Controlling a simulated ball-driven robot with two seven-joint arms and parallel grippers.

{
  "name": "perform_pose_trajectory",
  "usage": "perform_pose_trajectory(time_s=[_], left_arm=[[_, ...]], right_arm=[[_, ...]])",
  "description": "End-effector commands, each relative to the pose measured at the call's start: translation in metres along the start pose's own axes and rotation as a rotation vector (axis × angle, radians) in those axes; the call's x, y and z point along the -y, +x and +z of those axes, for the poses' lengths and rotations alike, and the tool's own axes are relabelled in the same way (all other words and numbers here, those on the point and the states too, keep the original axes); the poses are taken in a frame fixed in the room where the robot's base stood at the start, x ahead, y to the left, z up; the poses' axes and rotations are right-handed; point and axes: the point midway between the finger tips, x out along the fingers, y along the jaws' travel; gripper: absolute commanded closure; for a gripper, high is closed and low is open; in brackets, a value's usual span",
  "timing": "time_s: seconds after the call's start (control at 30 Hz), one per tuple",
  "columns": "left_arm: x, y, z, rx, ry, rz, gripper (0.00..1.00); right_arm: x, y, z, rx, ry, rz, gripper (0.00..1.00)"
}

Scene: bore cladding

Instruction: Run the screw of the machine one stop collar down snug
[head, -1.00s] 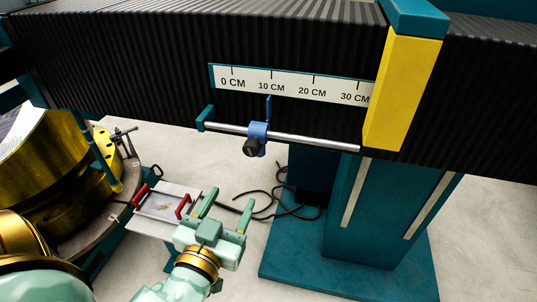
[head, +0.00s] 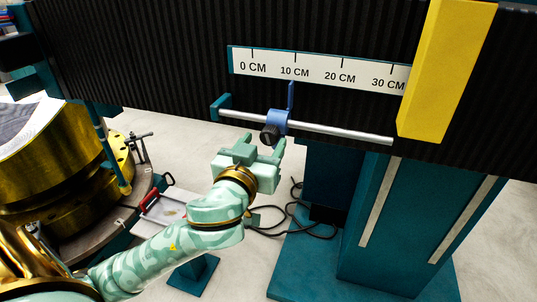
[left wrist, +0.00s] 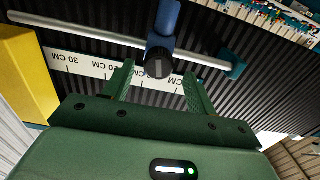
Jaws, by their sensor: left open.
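The blue stop collar (head: 279,122) sits on a steel rod under the scale, its pointer near the 10 CM mark. Its black screw knob (head: 269,134) sticks out toward me. In the left wrist view the knob (left wrist: 158,64) shows ahead of and between the finger lines, with the collar (left wrist: 165,22) behind it. My left gripper (head: 262,147) is open and empty, just below the knob in the head view. In the left wrist view its fingers (left wrist: 158,82) stand apart and do not touch the knob. My right gripper is not in view.
The scale plate (head: 320,70) is on the black ribbed bellows above the rod (head: 340,132). A yellow block (head: 445,70) bounds the right side. A tray with red handles (head: 160,210), a gold machine part (head: 50,165) and cables (head: 300,222) lie lower down.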

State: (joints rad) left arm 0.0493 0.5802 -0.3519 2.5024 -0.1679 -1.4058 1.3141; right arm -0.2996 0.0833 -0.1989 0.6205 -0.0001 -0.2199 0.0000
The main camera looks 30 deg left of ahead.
Motion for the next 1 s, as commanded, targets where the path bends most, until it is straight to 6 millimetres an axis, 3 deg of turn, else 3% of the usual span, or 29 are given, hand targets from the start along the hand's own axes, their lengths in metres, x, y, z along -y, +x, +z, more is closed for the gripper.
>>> perform_pose_trajectory(time_s=[0.03,0.13,0.33,0.63,0.67,0.8,1.0], left_arm=[[0.0,0.004,0.006,-0.006,-0.001,0.001,0.43],[-0.001,0.011,0.004,-0.005,0.003,0.005,0.43],[-0.001,0.033,-0.002,0.001,0.005,0.004,0.43],[-0.001,0.037,-0.001,0.001,0.003,0.005,0.43],[-0.001,0.037,-0.001,0.001,0.003,0.005,0.46],[-0.001,0.036,-0.001,0.001,0.003,0.005,0.85],[-0.001,0.036,-0.001,0.002,0.006,0.005,0.88]], right_arm=[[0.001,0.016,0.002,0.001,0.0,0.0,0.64],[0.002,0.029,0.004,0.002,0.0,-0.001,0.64],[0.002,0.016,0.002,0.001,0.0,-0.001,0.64],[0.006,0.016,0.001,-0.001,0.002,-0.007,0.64],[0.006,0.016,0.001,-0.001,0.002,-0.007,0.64],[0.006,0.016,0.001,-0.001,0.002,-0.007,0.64],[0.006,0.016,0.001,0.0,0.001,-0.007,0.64]])
